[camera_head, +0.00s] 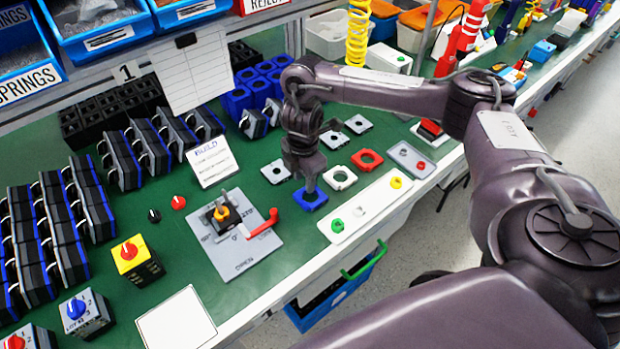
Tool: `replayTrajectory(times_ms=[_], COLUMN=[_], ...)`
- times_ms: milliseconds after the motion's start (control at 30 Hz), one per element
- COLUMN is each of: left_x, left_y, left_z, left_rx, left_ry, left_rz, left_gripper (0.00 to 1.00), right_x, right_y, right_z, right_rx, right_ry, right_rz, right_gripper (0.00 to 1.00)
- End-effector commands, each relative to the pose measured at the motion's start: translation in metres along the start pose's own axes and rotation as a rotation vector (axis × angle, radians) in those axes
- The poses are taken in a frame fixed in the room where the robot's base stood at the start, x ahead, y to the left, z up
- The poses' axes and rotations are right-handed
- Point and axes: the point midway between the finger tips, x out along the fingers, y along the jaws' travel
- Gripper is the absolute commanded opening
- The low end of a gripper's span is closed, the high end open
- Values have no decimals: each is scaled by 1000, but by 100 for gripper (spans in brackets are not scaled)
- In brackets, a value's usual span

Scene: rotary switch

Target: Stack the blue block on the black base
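A blue square block (318,204) with a round opening lies on the green bench, near the front edge. My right gripper (310,185) points down right over it, with the fingertips at or just above the opening. I cannot tell whether the fingers touch it or how far apart they are. A black base (211,218) with a yellow part on top sits on a grey plate (237,262) to the left of the blue block. A red handle (263,224) sticks out on the plate's right side. My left gripper is not in view.
A white strip (365,208) with green, white and yellow buttons lies right of the blue block. Square white rings (340,177) and a red ring (367,160) lie behind. Several dark switch units (150,150) stand at left. A white card (176,322) lies in front.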

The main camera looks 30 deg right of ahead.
Motion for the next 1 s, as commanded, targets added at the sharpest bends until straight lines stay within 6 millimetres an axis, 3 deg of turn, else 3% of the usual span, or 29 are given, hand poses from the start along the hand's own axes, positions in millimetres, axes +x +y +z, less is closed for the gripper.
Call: replayTrajectory(times_ms=[133,333,467,733,1000], left_x=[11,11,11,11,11], left_y=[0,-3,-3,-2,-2], left_z=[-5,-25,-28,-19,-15], left_rx=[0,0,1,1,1], left_ry=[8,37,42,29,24], left_rz=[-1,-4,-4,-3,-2], left_gripper=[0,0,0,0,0], right_x=[24,28,27,27,27], right_y=[-2,-1,-1,-1,-1], right_z=[-2,-2,-2,-1,-1], right_rx=[0,-1,-1,-1,-1], right_ry=[1,1,0,0,0], right_rz=[-2,0,0,0,1], right_gripper=[35,35,35,0,0])
